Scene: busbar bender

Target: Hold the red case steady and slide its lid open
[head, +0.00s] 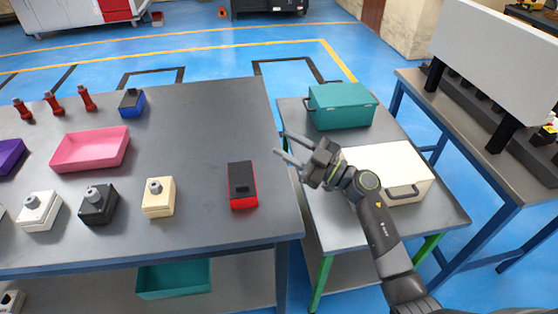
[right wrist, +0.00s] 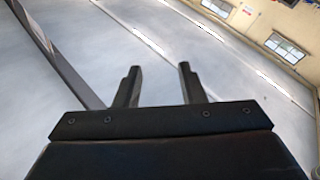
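The red case (head: 243,202) with a dark lid (head: 241,177) lies near the right edge of the grey table (head: 210,120) in the head view. The lid covers most of its top, with a small raised dark block on it. My right gripper (head: 282,147) is open and empty, right of the case and above the gap beside the side table. Its two parted fingers also show in the right wrist view (right wrist: 158,85), with nothing between them. Nothing touches the case. My left gripper is not in view.
A teal box (head: 341,106) and a cream box (head: 392,167) with a dark handle stand on the side table (head: 335,232). A pink tray (head: 90,149), a blue case (head: 131,102) and several knobbed blocks stand left of the case. The table around the case is clear.

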